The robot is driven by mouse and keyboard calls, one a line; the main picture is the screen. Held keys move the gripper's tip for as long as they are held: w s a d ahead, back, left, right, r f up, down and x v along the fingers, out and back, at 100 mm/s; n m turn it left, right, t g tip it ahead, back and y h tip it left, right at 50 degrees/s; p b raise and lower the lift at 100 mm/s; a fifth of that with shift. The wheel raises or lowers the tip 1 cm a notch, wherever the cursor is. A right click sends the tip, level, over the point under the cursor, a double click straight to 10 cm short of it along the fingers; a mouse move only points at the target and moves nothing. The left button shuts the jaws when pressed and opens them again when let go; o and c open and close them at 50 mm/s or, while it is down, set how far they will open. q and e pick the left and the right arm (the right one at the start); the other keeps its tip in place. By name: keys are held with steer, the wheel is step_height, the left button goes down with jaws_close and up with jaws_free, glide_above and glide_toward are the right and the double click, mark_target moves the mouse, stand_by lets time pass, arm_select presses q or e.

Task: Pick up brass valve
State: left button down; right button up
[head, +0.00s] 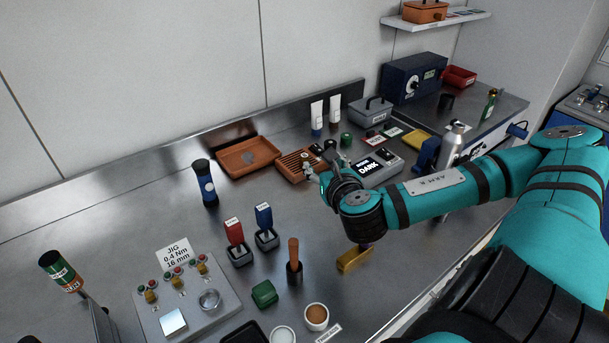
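My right gripper (322,163) is at the end of the teal arm that comes in from the right. It is over the near right side of an orange slotted rack (289,168). A small pale fitting (305,155) shows at the rack beside the fingers; I cannot tell if it is a brass valve or if the fingers touch it. The fingers are too small and overlapped to show their opening. Several small brass-coloured pieces, one of them a brass fitting (151,296), stand on the grey jig panel (226,298) at the lower left. My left gripper is not in view.
An orange tray (234,171) lies left of the rack. A box reading DARK (376,170) stands right of the gripper. A blue-black bottle (205,184), red and blue holders and a brown-handled tool (293,262) stand nearer. The table's left middle is clear.

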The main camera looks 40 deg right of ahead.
step_height(320, 180, down, 5)
steer(key=b, duration=0.2)
glide_toward(306, 158)
steer(key=x, duration=0.6)
steer(key=shift+s+f+p, duration=0.1)
steer(key=shift+f+p, duration=0.1)
steer(key=shift+p, duration=0.2)
steer(key=shift+r+p+x, duration=0.2)
steer(key=shift+p+x, duration=0.3)
steer(key=shift+x, duration=2.2)
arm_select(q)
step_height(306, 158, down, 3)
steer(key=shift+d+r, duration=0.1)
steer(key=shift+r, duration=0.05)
arm_select(e)
steer(key=shift+c, duration=0.4)
jaws_close()
